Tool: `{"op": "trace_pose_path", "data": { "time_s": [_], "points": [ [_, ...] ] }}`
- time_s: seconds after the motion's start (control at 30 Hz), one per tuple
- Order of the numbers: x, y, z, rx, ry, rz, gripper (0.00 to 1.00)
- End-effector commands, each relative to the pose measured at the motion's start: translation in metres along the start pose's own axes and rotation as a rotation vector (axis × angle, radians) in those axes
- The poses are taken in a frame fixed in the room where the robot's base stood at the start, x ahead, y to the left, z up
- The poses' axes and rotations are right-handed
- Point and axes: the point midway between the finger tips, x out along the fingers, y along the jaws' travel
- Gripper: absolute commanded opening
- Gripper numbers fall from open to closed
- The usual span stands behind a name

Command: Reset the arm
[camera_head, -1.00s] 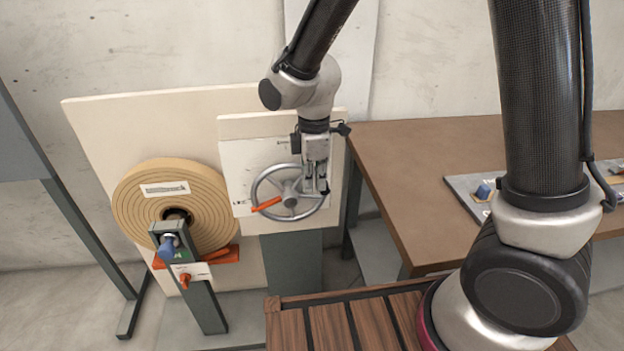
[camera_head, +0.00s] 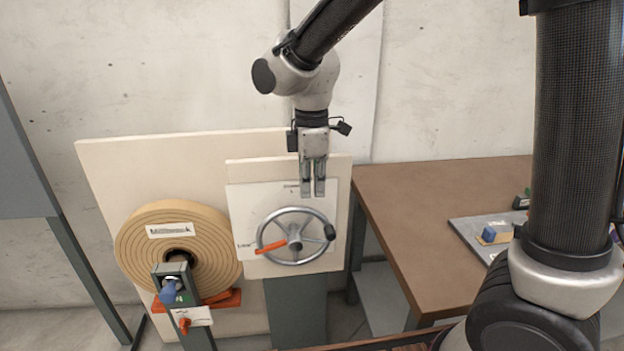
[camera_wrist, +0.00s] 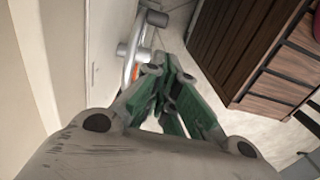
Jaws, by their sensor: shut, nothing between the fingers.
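My gripper (camera_head: 312,194) points down above the metal handwheel (camera_head: 296,236) in the head view. Its fingers are shut and empty, and they appear apart from the wheel. The handwheel has several spokes, a dark knob on its right rim and an orange pointer at its lower left. It is mounted on a white-faced panel (camera_head: 240,200). In the wrist view, the green-padded fingers (camera_wrist: 170,105) show close together, with part of the handwheel (camera_wrist: 132,50) beyond them.
A tan spiral roll (camera_head: 135,235) stands left of the wheel behind a post with a blue knob (camera_head: 168,291). A brown table (camera_head: 400,230) at right bears a grey tray (camera_head: 470,228). Bare wall lies above the panel. Slatted wood (camera_wrist: 245,40) shows in the wrist view.

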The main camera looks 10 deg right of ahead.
Motion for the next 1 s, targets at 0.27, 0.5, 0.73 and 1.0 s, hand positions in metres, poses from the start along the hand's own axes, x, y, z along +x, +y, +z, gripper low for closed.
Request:
{"op": "trace_pose_path", "data": {
  "time_s": [0.27, 0.5, 0.73, 1.0],
  "points": [
    [-0.018, 0.000, 0.001, 0.079, -0.001, -0.001, 0.00],
    [-0.014, -0.035, 0.044, 0.499, -0.027, -0.025, 0.00],
    [-0.041, -0.071, 0.132, 0.940, 0.047, 0.024, 0.00],
    [-0.068, -0.136, 0.237, 1.383, 0.212, 0.158, 0.00]
  ]
}}
